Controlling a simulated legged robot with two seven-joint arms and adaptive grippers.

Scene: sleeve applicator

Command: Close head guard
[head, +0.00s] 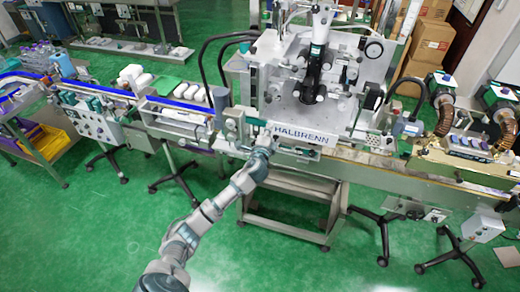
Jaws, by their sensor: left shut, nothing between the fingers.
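The sleeve applicator (305,133) with its "HALBRENN" front plate stands upper centre in the head view. Its head with a dark vertical cylinder (316,68) shows plainly in the middle of the machine. I cannot clearly make out the head guard or how far it stands open. My left gripper (264,138) is at the front left of the machine, by the left end of the name plate. It is shut and empty. I cannot tell whether it touches the machine. My right gripper is not in view.
A conveyor with blue rails (185,104) runs in from the left, with white containers (135,75) beside it. Cardboard boxes (430,40) are stacked behind. Green floor (110,235) is clear in front.

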